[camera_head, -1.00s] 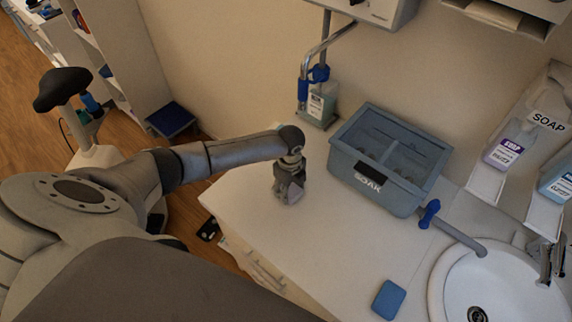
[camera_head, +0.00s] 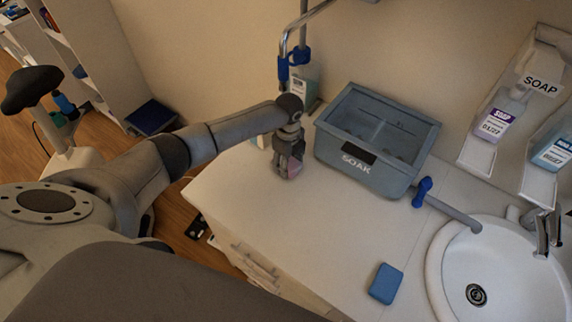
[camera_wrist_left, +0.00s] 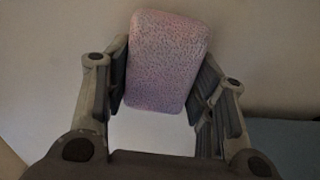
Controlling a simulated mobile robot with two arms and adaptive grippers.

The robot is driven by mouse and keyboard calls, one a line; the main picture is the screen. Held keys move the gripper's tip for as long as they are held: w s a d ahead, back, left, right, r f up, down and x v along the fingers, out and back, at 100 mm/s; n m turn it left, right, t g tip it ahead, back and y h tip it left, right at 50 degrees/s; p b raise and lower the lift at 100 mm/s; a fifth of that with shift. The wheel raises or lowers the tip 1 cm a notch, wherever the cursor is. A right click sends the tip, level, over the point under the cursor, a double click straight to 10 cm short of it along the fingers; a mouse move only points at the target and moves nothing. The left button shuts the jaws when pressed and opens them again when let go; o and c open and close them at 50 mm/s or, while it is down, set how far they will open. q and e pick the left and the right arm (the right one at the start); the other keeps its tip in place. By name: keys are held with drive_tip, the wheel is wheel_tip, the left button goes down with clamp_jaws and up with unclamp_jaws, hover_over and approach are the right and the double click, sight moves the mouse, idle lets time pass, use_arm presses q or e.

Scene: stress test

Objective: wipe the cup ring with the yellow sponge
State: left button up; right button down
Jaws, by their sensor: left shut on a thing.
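My left gripper (camera_head: 287,174) is shut on a pink speckled sponge (camera_wrist_left: 165,62), low over the white counter left of the grey bin. The sponge sits between both fingers in the left wrist view; whether it touches the counter I cannot tell. A blue sponge (camera_head: 386,284) lies on the counter near the sink. I see no yellow sponge. I make out no cup ring on the visible counter; the gripper and sponge hide a patch of it. My right gripper is not in view.
A grey bin (camera_head: 360,161) labelled SOAK stands at the counter's back. The sink (camera_head: 510,270) is at right, with soap bottles (camera_head: 497,120) on shelves above. A pipe (camera_head: 452,211) runs toward the sink. The middle of the counter (camera_head: 330,225) is clear.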

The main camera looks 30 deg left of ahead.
use_arm(q)
drive_tip(key=shift+r+p, duration=0.65)
drive_tip(key=shift+p, duration=0.05)
wheel_tip(320, 180, up, 5)
drive_tip(key=p, duration=0.4)
drive_tip(key=shift+f, duration=0.1)
drive_tip(key=shift+r+p, duration=0.5)
drive_tip(key=shift+r, duration=0.95)
